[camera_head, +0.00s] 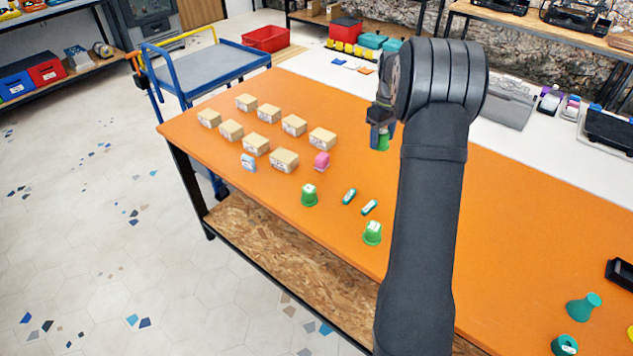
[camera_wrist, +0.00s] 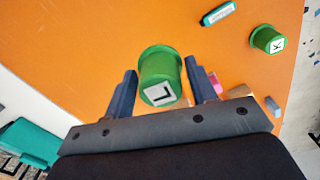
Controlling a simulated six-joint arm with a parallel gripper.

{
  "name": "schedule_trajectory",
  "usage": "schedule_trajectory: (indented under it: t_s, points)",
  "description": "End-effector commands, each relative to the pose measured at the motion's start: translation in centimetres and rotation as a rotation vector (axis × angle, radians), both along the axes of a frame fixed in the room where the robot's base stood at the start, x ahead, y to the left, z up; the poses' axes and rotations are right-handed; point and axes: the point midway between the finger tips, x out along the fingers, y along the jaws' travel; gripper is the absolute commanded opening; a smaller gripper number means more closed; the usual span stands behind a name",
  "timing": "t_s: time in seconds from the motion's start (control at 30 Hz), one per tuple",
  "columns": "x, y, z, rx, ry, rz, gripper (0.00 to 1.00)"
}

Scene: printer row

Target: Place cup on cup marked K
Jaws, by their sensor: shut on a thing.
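My gripper (camera_head: 381,133) is above the orange table, shut on a green cup (camera_head: 384,142). In the wrist view, this cup (camera_wrist: 160,68) sits between the two fingers (camera_wrist: 160,88), its flat end marked L facing the camera and its wider rim away from it. The green cup marked K (camera_wrist: 268,39) stands upside down on the table, apart from my gripper. It appears to be the green cup (camera_head: 309,196) in the head view, though its letter is too small to read there. Another green cup (camera_head: 372,233) stands upside down closer to the front edge.
Two small teal-and-white items (camera_head: 349,196) (camera_head: 369,207) lie near the cups. A pink item (camera_head: 322,161), a blue-white item (camera_head: 249,162) and several cardboard-coloured boxes (camera_head: 284,160) stand to the left. Teal pieces (camera_head: 584,307) stand at lower right. The table around the standing cups has bare room.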

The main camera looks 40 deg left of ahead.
Motion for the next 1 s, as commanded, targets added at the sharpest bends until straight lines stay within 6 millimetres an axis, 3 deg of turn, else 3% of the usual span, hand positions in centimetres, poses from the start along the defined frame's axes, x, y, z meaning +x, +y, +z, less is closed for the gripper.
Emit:
schedule_trajectory:
  t_s: [0.03, 0.2, 0.4, 0.67, 1.0]
  points:
    - [-2.0, 0.3, 0.6, 0.0, 0.0, 0.008, 0.3]
    - [-7.9, 0.7, 1.8, 0.001, -0.001, 0.021, 0.3]
    - [-13.2, 0.2, 2.3, 0.0, 0.0, 0.03, 0.3]
    - [-15.9, 0.5, 2.1, -0.001, 0.001, 0.035, 0.3]
    - [-18.4, 7.2, -2.4, -0.002, 0.003, 0.039, 0.3]
